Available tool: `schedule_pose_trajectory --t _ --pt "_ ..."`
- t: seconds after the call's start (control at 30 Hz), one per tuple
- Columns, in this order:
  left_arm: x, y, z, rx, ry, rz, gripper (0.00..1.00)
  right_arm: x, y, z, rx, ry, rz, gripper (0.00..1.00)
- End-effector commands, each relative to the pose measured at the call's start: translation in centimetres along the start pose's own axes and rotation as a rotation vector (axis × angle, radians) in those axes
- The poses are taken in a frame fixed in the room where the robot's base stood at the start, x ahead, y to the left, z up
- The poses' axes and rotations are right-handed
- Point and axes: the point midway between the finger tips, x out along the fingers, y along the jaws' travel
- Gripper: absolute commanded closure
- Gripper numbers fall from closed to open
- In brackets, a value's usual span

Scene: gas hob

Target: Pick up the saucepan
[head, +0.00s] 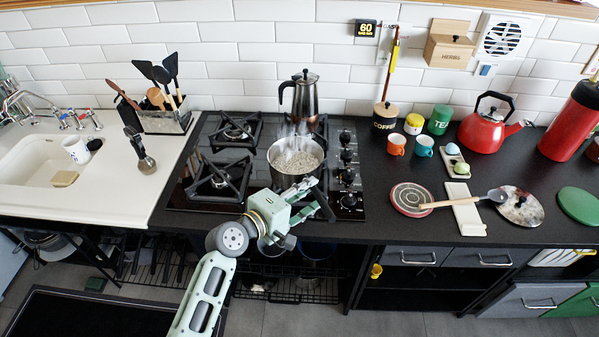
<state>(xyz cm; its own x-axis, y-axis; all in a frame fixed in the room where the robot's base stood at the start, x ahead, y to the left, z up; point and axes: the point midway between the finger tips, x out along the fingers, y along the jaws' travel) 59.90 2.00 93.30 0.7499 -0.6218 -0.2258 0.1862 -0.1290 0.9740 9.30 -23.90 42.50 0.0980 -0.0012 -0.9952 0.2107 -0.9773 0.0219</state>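The saucepan (296,172) is a steel pan on the front right burner of the gas hob (186,190). It holds pale, bubbling contents, and steam rises from it. My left gripper (318,202) is at the near side of the pan, just below its rim in the picture. My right gripper is not in view.
A tall steel moka pot (304,100) stands behind the saucepan. The hob knobs (348,170) are to the right. A white sink (45,165) is at left.

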Motion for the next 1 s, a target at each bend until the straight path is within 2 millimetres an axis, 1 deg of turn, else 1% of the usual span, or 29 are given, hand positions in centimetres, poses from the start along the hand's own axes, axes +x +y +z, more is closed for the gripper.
schedule_pose_trajectory --t 0.03,0.2,0.3,0.53,0.93,1.0 --pt "0.8 0.2 -0.2 0.0 -0.001 0.001 0.64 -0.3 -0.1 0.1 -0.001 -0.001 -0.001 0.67" --pt "2.9 0.0 -0.2 -0.001 -0.001 0.0 0.64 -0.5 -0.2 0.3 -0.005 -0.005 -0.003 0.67" --pt "3.4 0.0 -0.3 0.002 0.001 0.0 0.64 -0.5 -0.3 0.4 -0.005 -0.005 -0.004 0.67" --pt "3.4 -0.1 -0.3 0.002 0.001 0.0 0.64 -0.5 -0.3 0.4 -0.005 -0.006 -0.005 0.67" --pt "3.4 -0.1 -0.3 0.002 0.001 -0.001 0.99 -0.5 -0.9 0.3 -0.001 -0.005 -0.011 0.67" --pt "3.4 -0.1 -0.3 0.002 0.001 -0.001 1.0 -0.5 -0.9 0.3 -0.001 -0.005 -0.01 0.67"
